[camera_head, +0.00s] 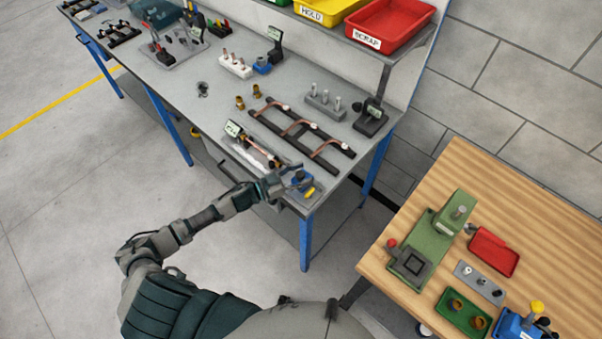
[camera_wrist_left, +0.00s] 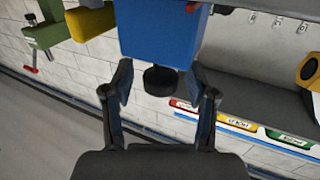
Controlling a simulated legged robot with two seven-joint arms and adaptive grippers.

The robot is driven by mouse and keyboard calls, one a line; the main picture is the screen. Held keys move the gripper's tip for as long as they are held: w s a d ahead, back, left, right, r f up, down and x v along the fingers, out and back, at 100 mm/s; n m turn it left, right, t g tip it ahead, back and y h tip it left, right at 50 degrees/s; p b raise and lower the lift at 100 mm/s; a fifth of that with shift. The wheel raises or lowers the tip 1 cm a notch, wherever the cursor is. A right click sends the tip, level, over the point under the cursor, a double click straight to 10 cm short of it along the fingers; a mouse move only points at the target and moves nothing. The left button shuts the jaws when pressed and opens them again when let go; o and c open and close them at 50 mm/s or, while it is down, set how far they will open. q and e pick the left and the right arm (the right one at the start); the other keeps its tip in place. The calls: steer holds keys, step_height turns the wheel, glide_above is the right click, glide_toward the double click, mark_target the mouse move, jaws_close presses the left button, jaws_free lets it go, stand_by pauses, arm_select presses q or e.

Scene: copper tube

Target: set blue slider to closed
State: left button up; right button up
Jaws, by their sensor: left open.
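A blue block (camera_head: 303,178), which looks like the blue slider, sits at the near right corner of the grey bench, with a yellow piece (camera_head: 309,191) beside it. In the left wrist view the blue block (camera_wrist_left: 160,32) fills the top centre, and a round black knob (camera_wrist_left: 161,81) shows below it. My left gripper (camera_head: 294,180) is at the blue block. Its two fingers (camera_wrist_left: 161,86) are open, one on each side of the knob, with gaps visible. The slider's exact setting cannot be told. My right gripper is in neither view.
A tube fixture with copper tubes (camera_head: 300,128) lies behind the blue block. A red bin (camera_head: 391,24) is on the shelf above. A wooden table (camera_head: 480,175) with a green press (camera_head: 432,235) stands at right.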

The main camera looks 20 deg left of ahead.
arm_select(q)
steer(key=shift+a, duration=0.2)
jaws_close()
steer(key=w+a, duration=0.1)
steer(key=a, duration=0.1)
steer(key=w+a, duration=0.1)
steer(key=a, duration=0.3)
steer(key=shift+w+a+b, duration=0.3)
steer(key=shift+w+b, duration=0.05)
steer(key=shift+w, duration=0.05)
jaws_free()
steer(key=shift+s+a+f, duration=0.15)
steer(key=shift+s+a, duration=0.15)
steer(key=shift+a, duration=0.05)
steer(key=v, duration=1.1)
steer(key=shift+a, duration=0.1)
